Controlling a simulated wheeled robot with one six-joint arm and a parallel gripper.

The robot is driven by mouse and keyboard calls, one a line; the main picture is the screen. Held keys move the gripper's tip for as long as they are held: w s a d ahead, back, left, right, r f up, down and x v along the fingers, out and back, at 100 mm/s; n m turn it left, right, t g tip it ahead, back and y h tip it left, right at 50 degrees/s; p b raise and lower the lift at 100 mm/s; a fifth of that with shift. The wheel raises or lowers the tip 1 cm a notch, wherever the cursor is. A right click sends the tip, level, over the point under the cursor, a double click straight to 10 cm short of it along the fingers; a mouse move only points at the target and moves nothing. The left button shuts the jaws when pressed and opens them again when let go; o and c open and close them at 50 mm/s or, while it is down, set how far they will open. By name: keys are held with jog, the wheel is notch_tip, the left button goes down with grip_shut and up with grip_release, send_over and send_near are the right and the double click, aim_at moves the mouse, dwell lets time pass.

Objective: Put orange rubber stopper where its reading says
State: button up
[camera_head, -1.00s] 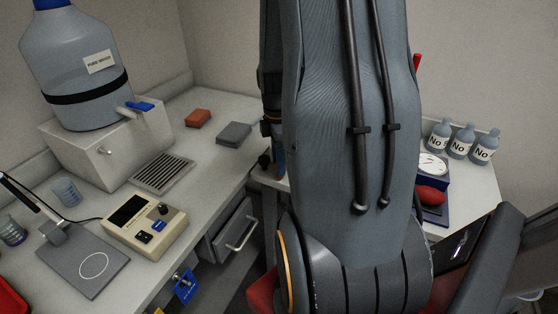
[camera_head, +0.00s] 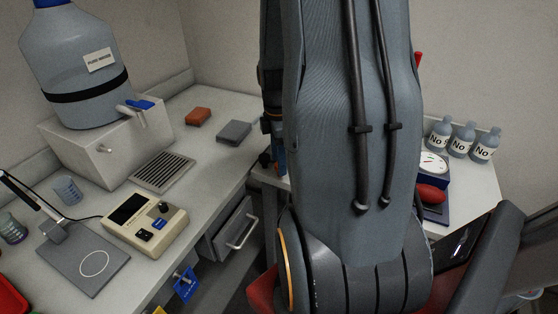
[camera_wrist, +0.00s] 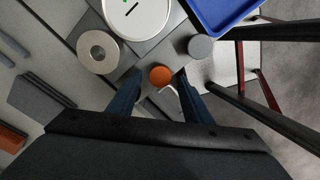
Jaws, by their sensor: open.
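The orange rubber stopper (camera_wrist: 160,75) shows in the wrist view as a small round orange top. My gripper (camera_wrist: 158,82) is open, with one dark blue finger on each side of the stopper in the picture. I cannot tell how far above it the fingertips are, or whether they touch it. In the head view my arm hides the stopper, and only a little of the gripper end shows at the arm's left edge. A beige meter (camera_head: 145,220) with a dark screen stands on the left bench beside a grey pad (camera_head: 84,270) marked with a white ring.
Near the stopper are a grey round piece (camera_wrist: 200,46), a metal ring (camera_wrist: 97,51), a white round dial (camera_wrist: 135,15) and a blue tray (camera_wrist: 222,12). Labelled bottles (camera_head: 461,141) stand at the back right. Orange (camera_head: 198,117) and grey (camera_head: 234,132) blocks lie on the left bench.

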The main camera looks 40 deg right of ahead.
notch_tip(320, 180, up, 12)
jog(key=f+b, duration=0.1)
jog(key=b, duration=0.1)
jog(key=s+a+f+m, duration=0.1)
jog(key=a+f+m, duration=0.2)
jog(key=a, duration=0.9)
jog(key=s+a+f+m+t, duration=0.1)
jog(key=a+f+m, duration=0.2)
jog(key=a+m, duration=0.6)
jog(key=a, duration=0.2)
jog(key=shift+s+a+f+m, duration=0.15)
jog(key=shift+s+a+m, duration=0.15)
jog(key=shift+s+a, duration=0.1)
